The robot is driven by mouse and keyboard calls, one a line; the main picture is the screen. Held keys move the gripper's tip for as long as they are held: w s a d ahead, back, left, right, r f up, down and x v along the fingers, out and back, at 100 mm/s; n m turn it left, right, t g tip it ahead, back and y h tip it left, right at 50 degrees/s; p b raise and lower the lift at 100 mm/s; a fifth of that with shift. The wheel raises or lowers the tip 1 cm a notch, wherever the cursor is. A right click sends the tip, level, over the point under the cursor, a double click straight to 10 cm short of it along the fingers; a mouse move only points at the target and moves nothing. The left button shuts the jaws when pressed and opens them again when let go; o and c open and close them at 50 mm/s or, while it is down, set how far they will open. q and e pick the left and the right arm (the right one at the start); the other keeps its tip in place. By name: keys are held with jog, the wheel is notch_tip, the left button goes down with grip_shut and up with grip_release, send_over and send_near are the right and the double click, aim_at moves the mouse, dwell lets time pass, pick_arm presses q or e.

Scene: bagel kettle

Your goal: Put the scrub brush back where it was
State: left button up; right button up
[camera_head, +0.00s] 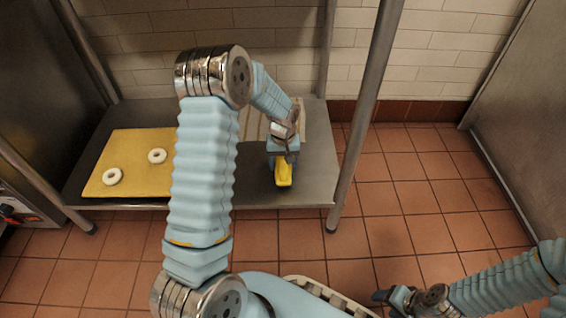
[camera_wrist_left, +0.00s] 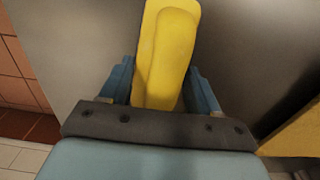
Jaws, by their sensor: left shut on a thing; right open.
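The scrub brush is the yellow object (camera_head: 283,173) at my left gripper (camera_head: 284,155), over the right part of the low metal shelf (camera_head: 250,185). In the left wrist view the yellow brush (camera_wrist_left: 168,50) lies between the two blue fingers of the left gripper (camera_wrist_left: 162,88), which is shut on it. Its bristles are not visible, and I cannot tell whether it touches the shelf. My right gripper (camera_head: 392,297) is open and empty, low at the bottom right over the floor.
A yellow board (camera_head: 130,180) with two white bagels (camera_head: 112,176) (camera_head: 157,156) lies on the shelf's left part. A slatted pale item (camera_head: 254,124) is behind my left arm. Metal posts (camera_head: 362,110) stand at the shelf's corners. Tiled floor at the right is clear.

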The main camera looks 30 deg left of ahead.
pick_arm(q)
jog(key=shift+f, duration=0.15)
jog(key=o, duration=1)
jog(key=shift+r, duration=0.5)
notch_tip(320, 180, up, 11)
jog(key=p, duration=0.2)
jog(key=shift+r+p, duration=0.2)
jog(key=shift+p, duration=0.1)
